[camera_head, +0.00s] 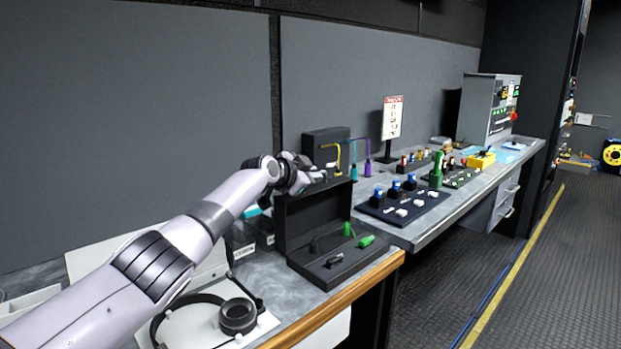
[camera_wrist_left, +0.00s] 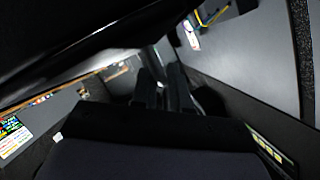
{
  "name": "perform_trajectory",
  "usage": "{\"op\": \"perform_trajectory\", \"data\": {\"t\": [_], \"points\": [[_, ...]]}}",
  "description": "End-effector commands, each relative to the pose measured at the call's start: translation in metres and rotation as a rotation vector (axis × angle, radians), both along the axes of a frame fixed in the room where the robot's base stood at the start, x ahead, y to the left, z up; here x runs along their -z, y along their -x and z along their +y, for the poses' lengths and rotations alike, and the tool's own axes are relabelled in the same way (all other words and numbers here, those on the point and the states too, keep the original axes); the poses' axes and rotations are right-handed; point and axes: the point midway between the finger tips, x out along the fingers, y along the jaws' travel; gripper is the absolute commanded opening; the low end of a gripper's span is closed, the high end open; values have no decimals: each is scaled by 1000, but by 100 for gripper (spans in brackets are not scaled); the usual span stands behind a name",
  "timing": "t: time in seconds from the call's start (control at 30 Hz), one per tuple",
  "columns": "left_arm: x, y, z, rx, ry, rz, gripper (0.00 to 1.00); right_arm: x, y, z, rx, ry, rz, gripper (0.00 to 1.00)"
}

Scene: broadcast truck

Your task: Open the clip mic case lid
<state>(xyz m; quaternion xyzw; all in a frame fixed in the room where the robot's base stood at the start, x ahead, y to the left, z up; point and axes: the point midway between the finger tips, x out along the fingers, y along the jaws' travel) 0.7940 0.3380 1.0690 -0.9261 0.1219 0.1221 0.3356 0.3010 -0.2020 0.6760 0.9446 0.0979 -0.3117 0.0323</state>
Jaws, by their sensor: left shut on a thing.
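The black clip mic case (camera_head: 300,262) sits on the near counter. Its lid (camera_head: 318,212) stands raised and roughly upright at the back of the base. Inside the base lie a small black clip mic (camera_head: 333,262) and parts with green ends (camera_head: 366,241). My left gripper (camera_head: 318,174) is at the lid's top edge, shut on the lid; its fingertips are small and partly hidden in the head view. In the left wrist view the dark fingers (camera_wrist_left: 165,92) are close together, and the contact is too dark to make out. My right gripper is not in view.
Headphones (camera_head: 238,316) lie on a white surface at the near left of the case. Behind the lid stands a black box (camera_head: 322,143) near yellow and purple cables. A dark mat with blue-topped items (camera_head: 402,207) lies to the right. The aisle floor is clear.

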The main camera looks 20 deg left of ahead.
Motion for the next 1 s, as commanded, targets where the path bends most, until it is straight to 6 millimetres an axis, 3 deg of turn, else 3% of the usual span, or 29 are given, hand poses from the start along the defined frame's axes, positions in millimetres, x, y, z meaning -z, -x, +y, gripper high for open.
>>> {"op": "perform_trajectory", "data": {"t": [0.7, 0.73, 0.77, 1.0], "points": [[0, 0, -2, 4, 50, 18, 0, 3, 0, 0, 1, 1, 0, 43], [0, 0, -2, 4, 50, 18, 18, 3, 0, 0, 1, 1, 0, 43], [0, 0, -2, 3, 50, 18, 21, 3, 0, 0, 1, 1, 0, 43], [1, 0, -1, 1, 49, 20, 21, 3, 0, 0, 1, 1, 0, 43]]}}
